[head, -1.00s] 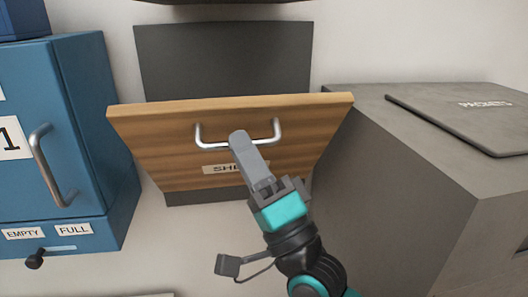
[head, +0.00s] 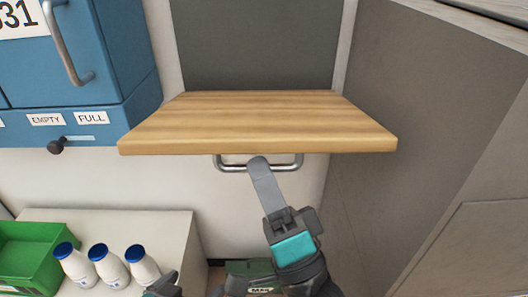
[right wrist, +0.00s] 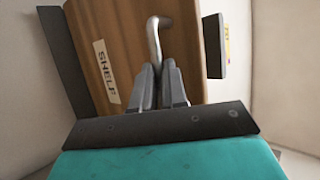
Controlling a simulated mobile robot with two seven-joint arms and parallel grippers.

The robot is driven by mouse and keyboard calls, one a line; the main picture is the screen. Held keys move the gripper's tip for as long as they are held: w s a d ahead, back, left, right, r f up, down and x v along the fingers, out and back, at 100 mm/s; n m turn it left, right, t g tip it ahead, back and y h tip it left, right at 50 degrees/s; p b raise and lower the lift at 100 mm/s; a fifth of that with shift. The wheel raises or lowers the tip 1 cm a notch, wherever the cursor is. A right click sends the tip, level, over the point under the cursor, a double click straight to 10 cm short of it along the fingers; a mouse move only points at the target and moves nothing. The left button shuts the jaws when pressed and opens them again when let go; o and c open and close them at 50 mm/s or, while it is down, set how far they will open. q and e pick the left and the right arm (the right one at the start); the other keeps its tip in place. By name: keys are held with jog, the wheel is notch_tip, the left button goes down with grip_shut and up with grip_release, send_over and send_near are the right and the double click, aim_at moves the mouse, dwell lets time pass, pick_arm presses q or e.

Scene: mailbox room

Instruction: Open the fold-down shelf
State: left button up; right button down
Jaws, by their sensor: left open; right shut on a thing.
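The wooden fold-down shelf (head: 260,122) stands out from the grey wall panel (head: 258,45), its top lying about level. Its metal handle (head: 230,168) hangs below the front edge. My right gripper (head: 260,165) is at the handle, and in the right wrist view the gripper (right wrist: 160,80) is shut on the handle bar (right wrist: 154,35). The shelf's SHELF label (right wrist: 106,72) shows there on the wooden face. My left gripper (head: 165,285) is open, only partly in view at the bottom edge of the head view, apart from the shelf.
A blue locker (head: 110,50) with a handle and a slider knob is at the left. Below it, a pale cabinet (head: 170,228) bears a green crate (head: 28,252) and several white bottles (head: 110,268) with blue caps. A grey cabinet (head: 415,110) stands close at the right.

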jog(key=shift+w+d+f, duration=0.1)
jog(key=shift+w+f, duration=0.15)
jog(key=shift+f, duration=0.3)
jog(key=shift+w+f, duration=0.2)
jog(key=shift+f, duration=0.35)
jog(key=c, duration=1.2)
grip_release()
jog(key=shift+w, duration=0.2)
jog(key=shift+o, duration=0.2)
jog(key=shift+s+f, duration=0.1)
jog(key=shift+s, duration=0.05)
jog(key=v, duration=1.2)
jog(key=shift+s+f, duration=0.3)
